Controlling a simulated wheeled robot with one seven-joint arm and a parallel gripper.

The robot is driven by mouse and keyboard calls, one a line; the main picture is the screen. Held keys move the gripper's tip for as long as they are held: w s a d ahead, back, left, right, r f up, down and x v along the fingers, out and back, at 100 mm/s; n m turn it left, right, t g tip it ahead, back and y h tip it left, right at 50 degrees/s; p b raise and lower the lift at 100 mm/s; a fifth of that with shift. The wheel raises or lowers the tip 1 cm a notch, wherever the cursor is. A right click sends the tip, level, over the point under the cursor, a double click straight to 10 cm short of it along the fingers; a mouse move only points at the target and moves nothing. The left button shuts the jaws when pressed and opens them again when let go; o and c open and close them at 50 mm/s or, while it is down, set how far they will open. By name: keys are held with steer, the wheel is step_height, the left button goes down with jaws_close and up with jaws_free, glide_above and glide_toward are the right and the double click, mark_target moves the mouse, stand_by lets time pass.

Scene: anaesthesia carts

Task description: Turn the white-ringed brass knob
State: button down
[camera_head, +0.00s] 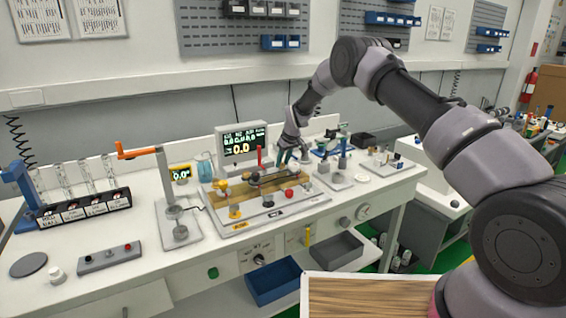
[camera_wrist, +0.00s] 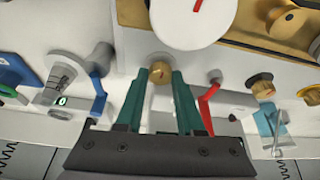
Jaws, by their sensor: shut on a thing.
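The brass knob (camera_wrist: 160,72) shows in the wrist view with a pale ring around its base. It sits between the two green fingertips of my gripper (camera_wrist: 161,76), which is shut on it. The fingers cover its sides. In the head view my gripper (camera_head: 284,158) reaches down at the back of the bench rig, and I cannot make out the knob there.
A white disc with a red pointer (camera_wrist: 193,18) lies close by in the wrist view. A red lever (camera_wrist: 207,104) and a blue lever (camera_wrist: 98,92) flank the fingers. A display (camera_head: 241,144) stands left of my gripper; an orange-handled crank (camera_head: 160,170) stands further left.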

steer(key=m+t+h, duration=0.1)
steer(key=m, duration=0.2)
steer(key=shift+s+a+m, duration=0.1)
steer(key=shift+a+m, duration=0.05)
steer(key=shift+m, duration=0.25)
steer(key=shift+m+h, duration=0.7)
steer(key=shift+m, duration=0.9)
steer(key=c, duration=0.5)
jaws_free()
steer(key=shift+a, duration=0.1)
steer(key=v, duration=1)
steer(key=shift+s+r, duration=0.25)
steer(key=shift+r, duration=0.05)
